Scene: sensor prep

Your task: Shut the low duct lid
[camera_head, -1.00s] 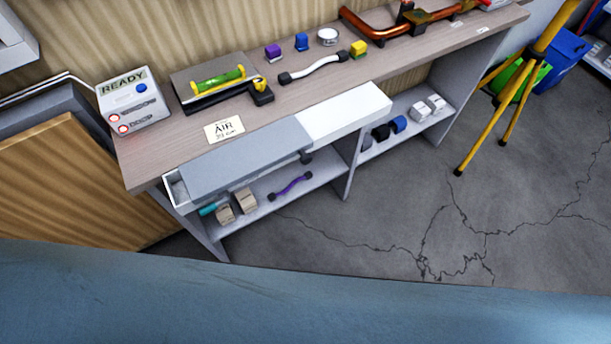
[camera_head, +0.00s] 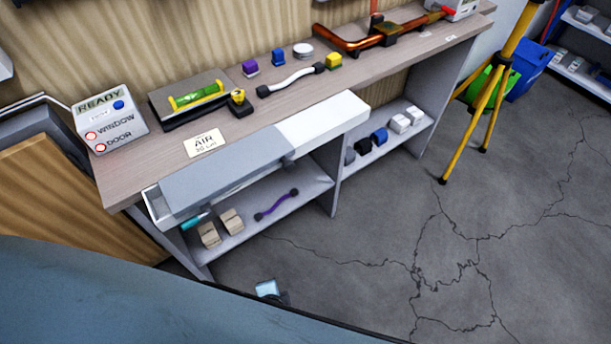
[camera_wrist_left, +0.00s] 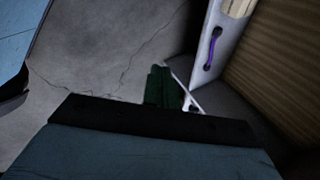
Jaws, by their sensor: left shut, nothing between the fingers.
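The low duct is a white channel (camera_head: 152,206) along the bench's front edge. Its grey lid (camera_head: 225,167) lies along the left part, and a white section (camera_head: 330,124) continues to the right. The channel's inside shows at the left end; I cannot tell how far the lid is from closed. My left gripper (camera_wrist_left: 163,86) shows dark and shut in the left wrist view, apart from the bench, above the floor. A small pale-blue part, probably of my arm, shows low in the head view. My right gripper is not in view.
The bench top (camera_head: 130,168) holds a READY box (camera_head: 108,122), a level (camera_head: 195,95), an AIR card (camera_head: 205,143) and copper pipe (camera_head: 350,43). Blocks and a purple handle (camera_head: 276,205) sit on the shelf below. A yellow tripod (camera_head: 487,90) stands right.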

